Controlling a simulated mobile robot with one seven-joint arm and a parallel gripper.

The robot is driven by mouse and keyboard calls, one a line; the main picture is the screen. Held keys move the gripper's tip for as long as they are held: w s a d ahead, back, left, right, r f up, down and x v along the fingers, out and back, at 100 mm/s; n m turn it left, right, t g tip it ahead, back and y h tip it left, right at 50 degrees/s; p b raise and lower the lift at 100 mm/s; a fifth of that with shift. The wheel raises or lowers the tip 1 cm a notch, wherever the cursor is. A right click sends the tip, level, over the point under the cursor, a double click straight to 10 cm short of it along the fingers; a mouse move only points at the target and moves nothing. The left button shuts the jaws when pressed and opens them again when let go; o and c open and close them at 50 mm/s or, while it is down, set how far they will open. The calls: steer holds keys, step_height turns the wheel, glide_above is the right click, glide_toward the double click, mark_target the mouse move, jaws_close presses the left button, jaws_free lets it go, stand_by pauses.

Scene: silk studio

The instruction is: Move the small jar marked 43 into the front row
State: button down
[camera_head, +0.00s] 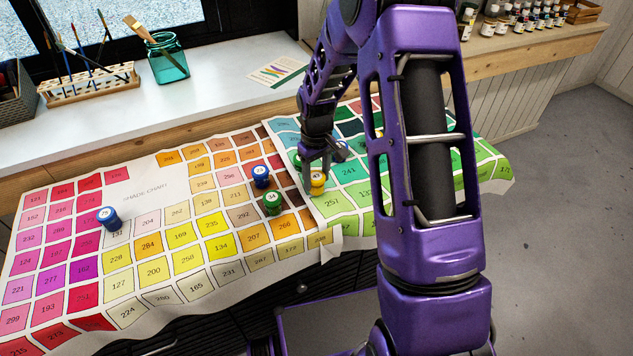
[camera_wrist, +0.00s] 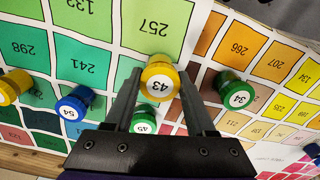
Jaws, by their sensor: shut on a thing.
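The jar marked 43 (camera_wrist: 160,80) has a yellow body and a white number label that reads upside down in the wrist view. My gripper (camera_wrist: 160,90) is shut on it, one finger on each side. In the head view the yellow jar (camera_head: 318,182) shows at the end of my gripper (camera_head: 318,170), over the green shade chart near the square marked 257. I cannot tell whether it touches the chart. A green jar marked 34 (camera_wrist: 236,90) stands to its right in the wrist view, and a green jar marked 45 (camera_wrist: 145,122) is partly hidden by my gripper.
A blue jar marked 54 (camera_wrist: 74,102) and a yellow jar (camera_wrist: 12,86) stand to the left in the wrist view. In the head view, a blue jar (camera_head: 261,177) stands behind the green 34, and another blue jar (camera_head: 108,217) stands far left. A glass cup (camera_head: 167,60) holds brushes.

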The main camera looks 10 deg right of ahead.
mark_target(317, 176)
steer(key=shift+f, duration=0.95)
steer(key=shift+f, duration=0.1)
steer(key=shift+c, duration=1.2)
jaws_free()
step_height(317, 176, up, 12)
steer(key=shift+r+p, duration=0.15)
steer(key=shift+p, duration=0.3)
